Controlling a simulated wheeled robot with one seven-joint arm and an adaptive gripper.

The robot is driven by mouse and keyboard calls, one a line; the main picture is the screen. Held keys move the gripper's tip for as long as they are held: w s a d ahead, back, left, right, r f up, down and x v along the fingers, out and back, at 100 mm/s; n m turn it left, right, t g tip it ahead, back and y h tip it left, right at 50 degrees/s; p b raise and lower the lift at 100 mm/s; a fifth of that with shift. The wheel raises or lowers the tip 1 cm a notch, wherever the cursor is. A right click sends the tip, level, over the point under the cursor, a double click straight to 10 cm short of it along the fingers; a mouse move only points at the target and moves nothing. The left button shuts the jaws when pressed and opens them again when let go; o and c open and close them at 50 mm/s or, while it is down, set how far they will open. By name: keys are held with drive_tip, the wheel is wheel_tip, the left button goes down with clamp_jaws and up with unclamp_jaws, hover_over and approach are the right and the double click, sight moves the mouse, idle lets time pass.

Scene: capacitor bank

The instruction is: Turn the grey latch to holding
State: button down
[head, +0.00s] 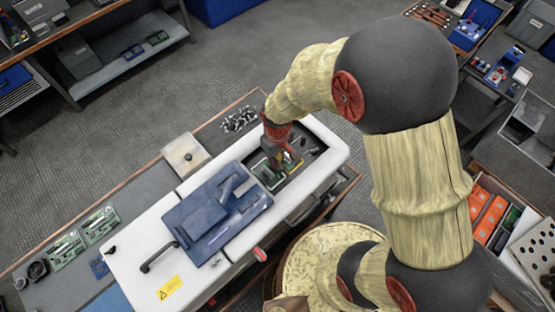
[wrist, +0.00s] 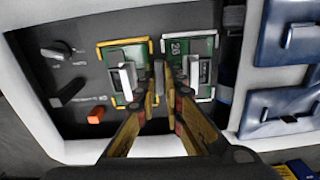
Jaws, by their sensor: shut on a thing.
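The grey latch (wrist: 195,72) is on the grey-framed green module in the wrist view, on the right of the dark panel (wrist: 75,85). My gripper (wrist: 164,72) is shut on the latch at the left side of this module; the fingers largely hide the pinched part, so the latch's exact angle cannot be read. A yellow-framed module (wrist: 127,75) with its own pale latch sits just left of the fingers. In the head view my gripper (head: 286,160) reaches down into the open bay of the white cabinet, and the latch is hidden there.
The panel also has a black knob (wrist: 56,50), a black lever (wrist: 69,89) and an orange button (wrist: 96,115). Blue covers (wrist: 275,112) stand to the right. In the head view a blue cover (head: 205,212) lies on the white housing (head: 140,240), beside the bay.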

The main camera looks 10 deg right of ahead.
drive_tip(key=shift+m, duration=0.5)
drive_tip(key=m, duration=0.8)
drive_tip(key=shift+b, duration=0.3)
drive_tip(key=m, duration=0.4)
drive_tip(key=shift+m, duration=2.1)
drive_tip(key=shift+w, duration=0.1)
drive_tip(key=c, duration=2.2)
unclamp_jaws()
drive_tip(key=shift+r, duration=0.15)
